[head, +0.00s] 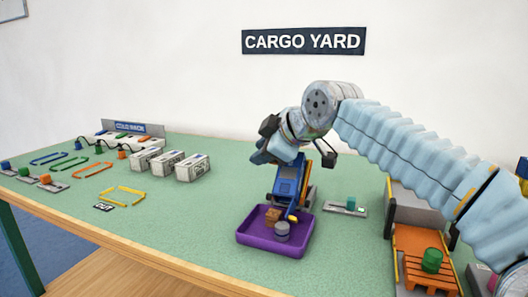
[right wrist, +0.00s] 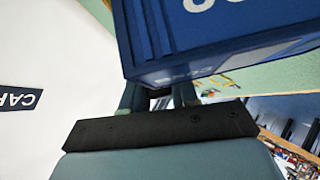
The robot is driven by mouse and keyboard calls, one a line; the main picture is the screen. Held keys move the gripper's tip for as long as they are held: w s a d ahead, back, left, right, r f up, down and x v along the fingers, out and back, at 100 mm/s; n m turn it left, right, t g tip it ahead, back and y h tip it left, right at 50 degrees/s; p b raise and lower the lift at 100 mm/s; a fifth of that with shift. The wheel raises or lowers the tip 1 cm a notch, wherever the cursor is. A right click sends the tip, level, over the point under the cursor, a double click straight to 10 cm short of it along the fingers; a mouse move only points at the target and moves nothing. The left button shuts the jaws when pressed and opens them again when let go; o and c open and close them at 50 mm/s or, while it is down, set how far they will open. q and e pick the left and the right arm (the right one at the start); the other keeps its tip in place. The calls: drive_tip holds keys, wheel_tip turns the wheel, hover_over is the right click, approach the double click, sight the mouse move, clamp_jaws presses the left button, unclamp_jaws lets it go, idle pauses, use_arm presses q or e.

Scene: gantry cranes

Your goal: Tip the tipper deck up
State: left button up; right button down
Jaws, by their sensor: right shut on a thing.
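The blue tipper deck (head: 287,186) stands steeply tilted, its low front end over the rim of the purple tray (head: 248,240). A yellow part (head: 292,217) shows at that low end. My right gripper (head: 283,157) is at the raised far end of the deck and shut on it; the arm hides most of the contact. In the right wrist view the deck (right wrist: 215,35) fills the top, with white lettering, and the fingers (right wrist: 158,98) meet its edge. A brown box (head: 272,215) and a grey cylinder (head: 282,232) are in the tray. My left gripper is out of view.
White containers (head: 193,167) stand left of the tray. A small plate with a green block (head: 350,204) lies to the right. An orange platform (head: 416,250) carries a green cylinder (head: 432,261). The green mat in front of the tray is clear.

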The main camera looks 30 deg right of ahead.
drive_tip(key=shift+s+a, duration=0.1)
drive_tip(key=shift+a, duration=0.1)
drive_tip(key=c, duration=1)
unclamp_jaws()
drive_tip(key=shift+o, duration=0.2)
drive_tip(key=shift+r, duration=0.1)
drive_tip(key=p+v, duration=0.1)
drive_tip(key=v, duration=1.2)
drive_tip(key=shift+s+r+p, duration=0.15)
drive_tip(key=shift+s+p, duration=0.15)
drive_tip(key=shift+p, duration=0.05)
